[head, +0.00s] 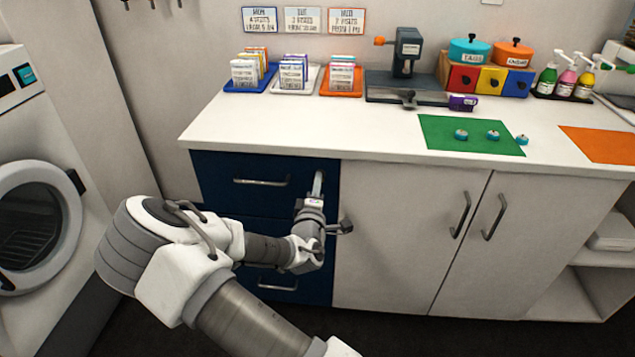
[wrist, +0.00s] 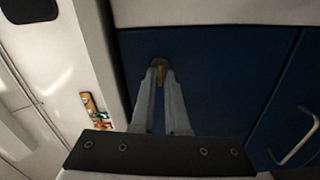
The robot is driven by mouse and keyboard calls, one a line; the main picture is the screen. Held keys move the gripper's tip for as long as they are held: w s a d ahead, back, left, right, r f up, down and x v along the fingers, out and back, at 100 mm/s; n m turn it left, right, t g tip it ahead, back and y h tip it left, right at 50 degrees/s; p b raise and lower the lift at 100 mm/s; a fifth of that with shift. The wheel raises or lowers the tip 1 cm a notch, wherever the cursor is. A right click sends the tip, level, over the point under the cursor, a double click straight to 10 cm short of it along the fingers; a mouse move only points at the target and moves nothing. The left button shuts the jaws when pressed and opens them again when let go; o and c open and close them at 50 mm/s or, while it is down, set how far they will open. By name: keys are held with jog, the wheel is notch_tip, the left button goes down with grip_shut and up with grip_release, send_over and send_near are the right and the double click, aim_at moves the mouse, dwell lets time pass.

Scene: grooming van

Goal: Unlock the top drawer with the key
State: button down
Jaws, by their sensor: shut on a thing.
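The top drawer (head: 215,172) is the dark blue front at the upper left of the cabinet, closed, with a silver bar handle (head: 262,182). My gripper (head: 318,176) is at the drawer's upper right corner, right of the handle. In the wrist view, my gripper (wrist: 160,66) is shut on a small brass-coloured key (wrist: 160,73), its tips close against the blue front. The fingers hide most of the key and the lock. I cannot tell how far the key is in or how it is turned.
The white countertop (head: 390,125) overhangs just above my gripper. A lower blue drawer (head: 290,268) is below. White cupboard doors (head: 400,240) with bar handles stand to the right. A washer-like machine (head: 40,225) stands at the left.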

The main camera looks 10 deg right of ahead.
jog(key=shift+n, duration=0.7)
jog(key=c, duration=0.9)
grip_release()
jog(key=p+v, duration=0.2)
jog(key=v, duration=1.5)
jog(key=shift+s, duration=0.2)
